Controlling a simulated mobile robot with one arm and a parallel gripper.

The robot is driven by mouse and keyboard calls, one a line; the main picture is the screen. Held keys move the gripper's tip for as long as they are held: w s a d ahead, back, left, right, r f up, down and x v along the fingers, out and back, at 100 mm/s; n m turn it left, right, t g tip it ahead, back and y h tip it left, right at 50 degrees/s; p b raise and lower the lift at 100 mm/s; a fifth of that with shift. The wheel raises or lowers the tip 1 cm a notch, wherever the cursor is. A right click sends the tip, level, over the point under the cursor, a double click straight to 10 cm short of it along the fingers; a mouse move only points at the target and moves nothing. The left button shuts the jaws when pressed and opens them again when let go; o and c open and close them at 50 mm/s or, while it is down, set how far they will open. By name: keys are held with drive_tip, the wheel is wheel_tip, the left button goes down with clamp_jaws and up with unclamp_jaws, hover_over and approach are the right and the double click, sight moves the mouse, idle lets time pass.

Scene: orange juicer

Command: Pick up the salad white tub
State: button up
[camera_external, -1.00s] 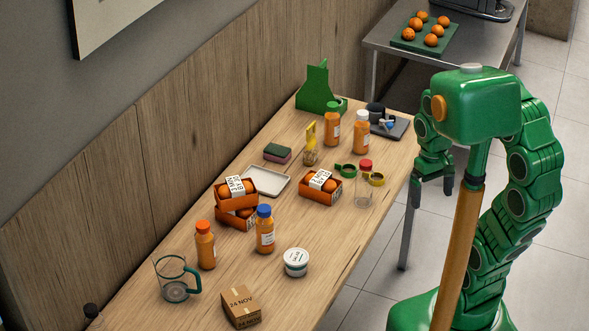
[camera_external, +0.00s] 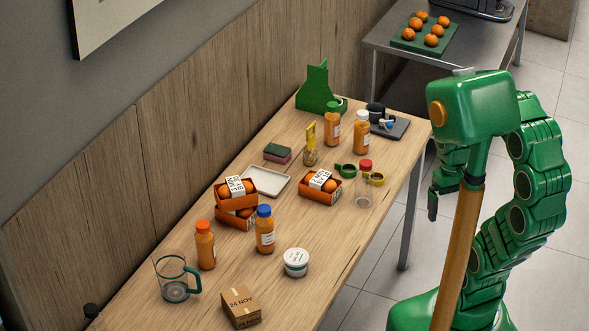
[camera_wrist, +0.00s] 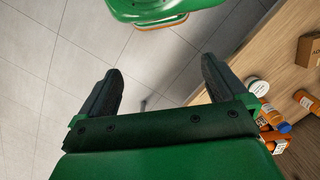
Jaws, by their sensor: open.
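The salad white tub (camera_external: 296,262) is a small round white tub with a label. In the wrist view the tub (camera_wrist: 258,87) shows just beyond the right finger. My gripper (camera_wrist: 160,88) is open and empty, with two dark fingers spread over the floor. In the external view my gripper (camera_external: 434,205) is off the table's right side, partly hidden behind my own body, well apart from the tub.
A blue-capped juice bottle (camera_external: 265,230), an orange-capped bottle (camera_external: 205,246), a glass jug (camera_external: 174,280) and a cardboard box (camera_external: 240,307) stand around the tub. Orange crates (camera_external: 237,205) are farther back. The table surface (camera_external: 335,240) right of the tub is clear.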

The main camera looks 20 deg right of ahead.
drive_tip(key=w+a+f+m+g+y, duration=0.25)
drive_tip(key=w+a+f+y, duration=0.35)
drive_tip(key=a, duration=0.4)
drive_tip(key=w+a+f+m+g+y, duration=0.1)
drive_tip(key=w+a+f+m+y, duration=0.25)
drive_tip(key=w+a, duration=0.6)
drive_tip(key=m+t+y, duration=0.4)
drive_tip(key=m, duration=0.7)
approach(299, 255)
drive_tip(key=shift+x, duration=0.8)
drive_tip(key=shift+a+f, duration=0.1)
drive_tip(key=shift+a, duration=0.15)
drive_tip(key=shift+x, duration=3.65)
drive_tip(key=shift+s, duration=0.1)
drive_tip(key=c, duration=1.1)
